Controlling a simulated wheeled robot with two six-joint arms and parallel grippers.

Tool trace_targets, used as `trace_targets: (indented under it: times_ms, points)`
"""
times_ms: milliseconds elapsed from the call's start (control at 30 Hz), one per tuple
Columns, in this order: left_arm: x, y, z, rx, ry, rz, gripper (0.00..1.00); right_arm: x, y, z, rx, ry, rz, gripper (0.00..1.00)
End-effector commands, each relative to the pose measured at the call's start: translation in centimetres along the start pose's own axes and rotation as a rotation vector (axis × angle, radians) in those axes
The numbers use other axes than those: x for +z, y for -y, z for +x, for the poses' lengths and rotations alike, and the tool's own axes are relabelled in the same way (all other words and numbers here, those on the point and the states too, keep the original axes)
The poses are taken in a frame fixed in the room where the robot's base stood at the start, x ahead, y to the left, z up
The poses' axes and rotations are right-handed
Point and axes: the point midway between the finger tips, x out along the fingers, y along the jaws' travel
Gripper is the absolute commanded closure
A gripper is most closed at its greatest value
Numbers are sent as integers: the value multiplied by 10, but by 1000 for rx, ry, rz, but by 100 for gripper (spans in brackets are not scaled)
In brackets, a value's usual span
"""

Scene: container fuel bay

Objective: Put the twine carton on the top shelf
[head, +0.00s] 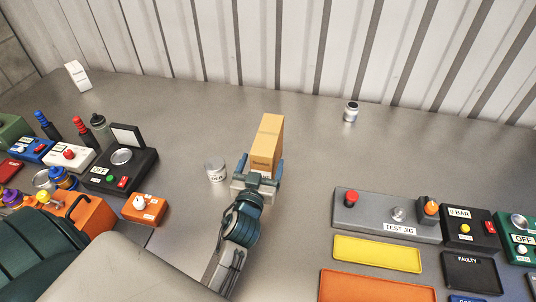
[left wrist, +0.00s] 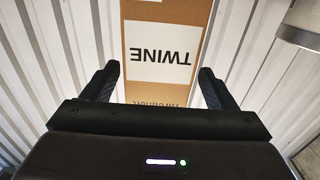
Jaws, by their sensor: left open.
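The twine carton (head: 267,142) is a tall tan cardboard box standing upright on the grey bench in the head view. Its white label reading TWINE shows upside down in the left wrist view (left wrist: 160,53). My left gripper (head: 259,172) is open, with its fingers on either side of the carton's lower part. In the left wrist view the fingers (left wrist: 160,85) flank the carton, with gaps visible at both sides. The top shelf is not seen in either view. My right gripper is not in view.
A silver can (head: 215,169) stands just left of my left gripper. A small jar (head: 351,111) stands farther back to the right. Control boxes crowd the left, and a grey test jig (head: 386,214) and trays lie at the right. The corrugated wall (head: 300,45) bounds the bench behind.

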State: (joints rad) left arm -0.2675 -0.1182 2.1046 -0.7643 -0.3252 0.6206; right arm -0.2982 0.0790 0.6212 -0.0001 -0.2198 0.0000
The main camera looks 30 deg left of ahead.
Motion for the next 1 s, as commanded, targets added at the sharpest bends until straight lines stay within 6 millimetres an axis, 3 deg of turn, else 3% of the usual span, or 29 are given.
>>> trace_targets:
  times_ms: [200,500,900,1000]
  points:
    - [-3,-2,29,0,-1,2,20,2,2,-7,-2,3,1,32]
    - [-2,-2,34,0,0,0,20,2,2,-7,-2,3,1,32]
    - [-4,-2,34,0,-4,0,99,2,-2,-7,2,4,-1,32]
    - [-4,-2,34,0,-4,0,99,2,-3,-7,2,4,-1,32]
